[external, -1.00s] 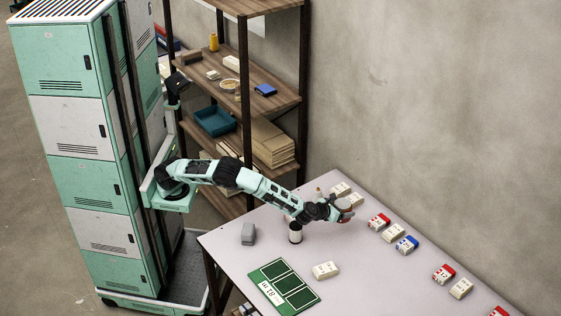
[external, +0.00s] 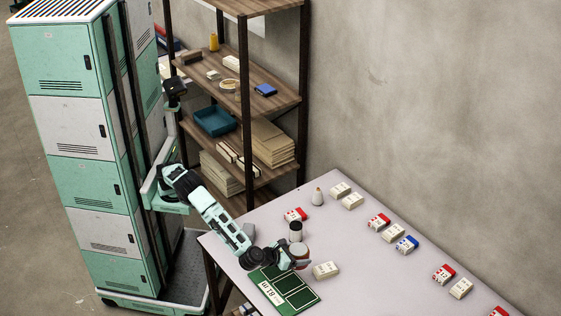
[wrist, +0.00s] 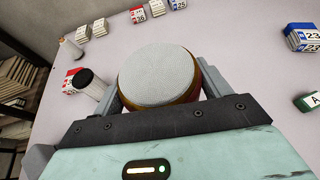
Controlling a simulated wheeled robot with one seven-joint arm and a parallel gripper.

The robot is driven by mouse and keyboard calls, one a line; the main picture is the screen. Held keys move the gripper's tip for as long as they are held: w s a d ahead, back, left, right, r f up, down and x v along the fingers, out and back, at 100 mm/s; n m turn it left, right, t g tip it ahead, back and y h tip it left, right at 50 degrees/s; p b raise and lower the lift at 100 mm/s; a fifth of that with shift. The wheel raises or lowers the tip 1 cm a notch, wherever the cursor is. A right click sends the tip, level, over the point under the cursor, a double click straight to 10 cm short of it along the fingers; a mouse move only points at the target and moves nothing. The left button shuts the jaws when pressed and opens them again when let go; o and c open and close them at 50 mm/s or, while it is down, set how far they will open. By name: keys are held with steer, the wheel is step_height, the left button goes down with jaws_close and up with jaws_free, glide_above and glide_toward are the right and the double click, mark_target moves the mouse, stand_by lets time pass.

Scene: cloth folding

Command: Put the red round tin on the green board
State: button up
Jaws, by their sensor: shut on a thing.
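The round tin (external: 301,250) has a pale grey top and a reddish-brown side. My gripper (external: 298,259) is shut on it and holds it upright near the far edge of the green board. In the wrist view the tin (wrist: 160,76) sits between the two fingers, its pale top facing the camera. The green board (external: 298,297) lies on the table, with white-outlined panels and a white printed label. My wrist covers part of its far side. I cannot tell how high the tin is above the table.
A dark-topped white cylinder (external: 296,232) stands close behind the tin. A red-and-white block (external: 295,215) and a pale bottle (external: 318,197) stand farther back. Several blocks line the wall side. The table's middle right is clear.

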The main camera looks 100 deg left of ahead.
steer(key=s+d, duration=0.4)
steer(key=b, duration=0.2)
glide_above(283, 286)
step_height(283, 286, down, 10)
steer(key=shift+r, duration=0.2)
steer(key=shift+f, duration=0.1)
steer(key=o, duration=1.4)
steer(key=shift+f, duration=0.15)
steer(key=shift+r, duration=0.2)
steer(key=p+v, duration=0.1)
steer(key=v, duration=1.1)
